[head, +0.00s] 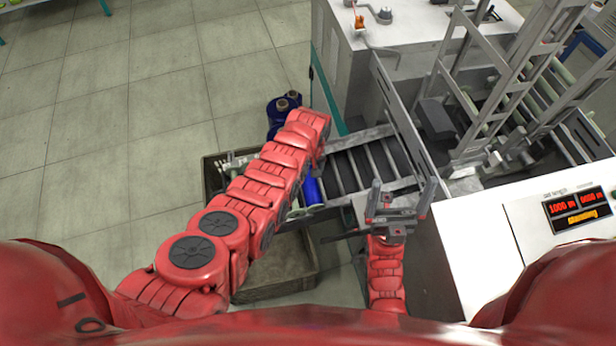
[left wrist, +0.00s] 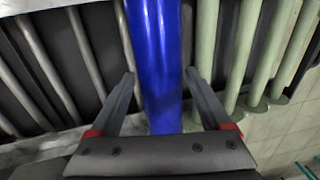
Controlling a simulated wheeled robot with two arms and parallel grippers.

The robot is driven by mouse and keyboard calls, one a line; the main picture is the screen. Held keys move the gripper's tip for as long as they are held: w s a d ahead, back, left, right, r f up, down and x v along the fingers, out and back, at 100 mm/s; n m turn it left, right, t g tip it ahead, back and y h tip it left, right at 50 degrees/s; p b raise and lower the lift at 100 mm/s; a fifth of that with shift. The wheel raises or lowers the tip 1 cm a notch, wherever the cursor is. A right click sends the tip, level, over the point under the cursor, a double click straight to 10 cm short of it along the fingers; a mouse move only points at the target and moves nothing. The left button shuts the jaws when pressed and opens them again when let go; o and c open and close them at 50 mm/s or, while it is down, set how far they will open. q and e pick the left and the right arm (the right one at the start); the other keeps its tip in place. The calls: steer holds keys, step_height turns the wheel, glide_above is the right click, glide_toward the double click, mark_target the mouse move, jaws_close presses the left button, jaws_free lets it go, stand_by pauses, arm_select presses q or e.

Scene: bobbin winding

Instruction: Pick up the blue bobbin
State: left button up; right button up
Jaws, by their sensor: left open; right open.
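The blue bobbin (head: 314,190) lies at the left end of the slatted rack in the head view, partly covered by my left arm. In the left wrist view, the blue bobbin (left wrist: 158,50) runs up the middle of the picture. My left gripper (left wrist: 159,76) is open, with one finger on each side of the bobbin and small gaps between. In the head view this gripper is hidden by my arm. My right gripper (head: 396,205) is open and empty at the front right of the rack, fingers pointing up.
Pale green tubes (left wrist: 240,50) lie right of the bobbin, grey bars (left wrist: 45,60) to its left. A grey bin (head: 275,286) stands below the rack. Dark blue spools (head: 283,106) stand behind my arm. The machine frame and a control panel (head: 575,208) fill the right.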

arm_select(q)
steer(key=shift+f, duration=0.1)
jaws_close()
stand_by(0.4)
